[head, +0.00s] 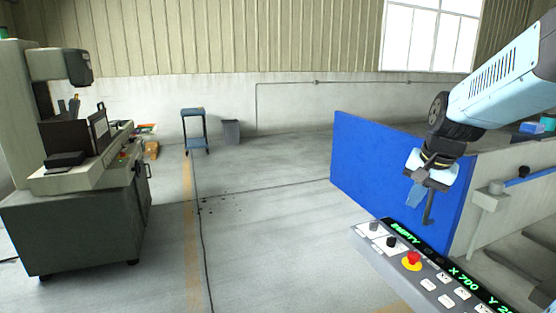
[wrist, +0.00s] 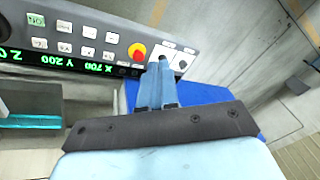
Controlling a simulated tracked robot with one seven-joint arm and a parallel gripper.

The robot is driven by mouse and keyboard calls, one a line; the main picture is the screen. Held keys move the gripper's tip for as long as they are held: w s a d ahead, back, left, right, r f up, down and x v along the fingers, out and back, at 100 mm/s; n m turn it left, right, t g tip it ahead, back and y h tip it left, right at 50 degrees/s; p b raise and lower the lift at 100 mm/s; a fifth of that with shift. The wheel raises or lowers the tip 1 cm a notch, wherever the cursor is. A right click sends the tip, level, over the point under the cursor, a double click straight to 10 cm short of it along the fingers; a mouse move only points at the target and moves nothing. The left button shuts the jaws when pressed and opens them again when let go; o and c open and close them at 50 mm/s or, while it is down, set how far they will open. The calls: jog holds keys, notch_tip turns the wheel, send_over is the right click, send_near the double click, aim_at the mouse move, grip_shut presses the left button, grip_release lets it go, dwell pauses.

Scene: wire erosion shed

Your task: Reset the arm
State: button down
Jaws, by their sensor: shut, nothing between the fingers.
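My arm reaches in from the upper right of the head view. My gripper (head: 414,196) points down in front of a blue panel, above the far end of a control console. In the wrist view my gripper (wrist: 159,68) has its two blue fingers side by side, shut and empty.
The grey console (head: 440,287) carries a red button (head: 411,260), black knobs, white keys and a green display reading "EMPTY". The blue panel (head: 365,165) stands behind. A machine (head: 75,220) is at left, a trolley (head: 194,128) and bin (head: 231,132) far back. The mid floor is mostly clear.

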jog(key=s+a+r+n+t, duration=0.1)
jog(key=s+a+r+n, duration=0.1)
jog(key=s, duration=0.5)
jog(key=s+a+r+n+t, duration=0.1)
jog(key=s+a+r+n, duration=0.1)
jog(key=s+a+n, duration=0.3)
jog(key=shift+s+a+h, duration=0.3)
jog(key=shift+s+a, duration=0.15)
jog(key=shift+s, duration=0.45)
jog(key=shift+d, duration=0.15)
